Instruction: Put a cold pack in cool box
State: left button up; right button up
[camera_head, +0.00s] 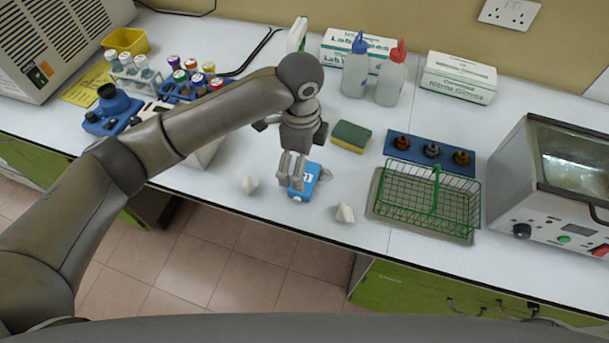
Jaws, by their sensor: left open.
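A small blue pack with a white label (309,177), which looks like the cold pack, lies on the white bench near its front edge. My left gripper (291,181) points down at the left side of the pack. Its fingers are open and partly cover the pack; I cannot tell whether they touch it. No cool box can be clearly made out. A pale box-like shape (207,152) shows partly behind my left forearm, and I cannot tell what it is. My right gripper is not in view.
White crumpled pieces (345,213) lie beside the pack. A sponge (350,136) lies behind it. Tube racks (187,86) stand at the left.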

aim_at(305, 176)
pick_arm(q)
jog(key=shift+w+f, duration=0.15)
jog(key=shift+f, duration=0.25)
jog(key=shift+w+f, duration=0.15)
jog(key=shift+f, duration=0.2)
jog(key=f, duration=0.1)
jog(key=f+p, duration=0.1)
jog(key=f, duration=0.2)
jog(key=shift+d+f+p, duration=0.2)
jog(key=shift+d+p, duration=0.15)
jog(key=shift+f, duration=0.2)
jog(key=shift+c, duration=0.7)
jog(key=c, duration=0.8)
jog(key=shift+r, duration=0.45)
notch_tip(305, 176, up, 2)
jog(key=shift+r+b, duration=0.1)
jog(key=shift+b, duration=0.2)
jog(key=s+r, duration=0.3)
jog(key=s, duration=0.1)
jog(key=s+r+b, duration=0.1)
jog(key=s+r, duration=0.2)
jog(key=s, duration=0.2)
jog(key=s+r+b, duration=0.1)
jog(key=s+r, duration=0.3)
jog(key=s, duration=0.1)
jog(key=shift+a, duration=0.1)
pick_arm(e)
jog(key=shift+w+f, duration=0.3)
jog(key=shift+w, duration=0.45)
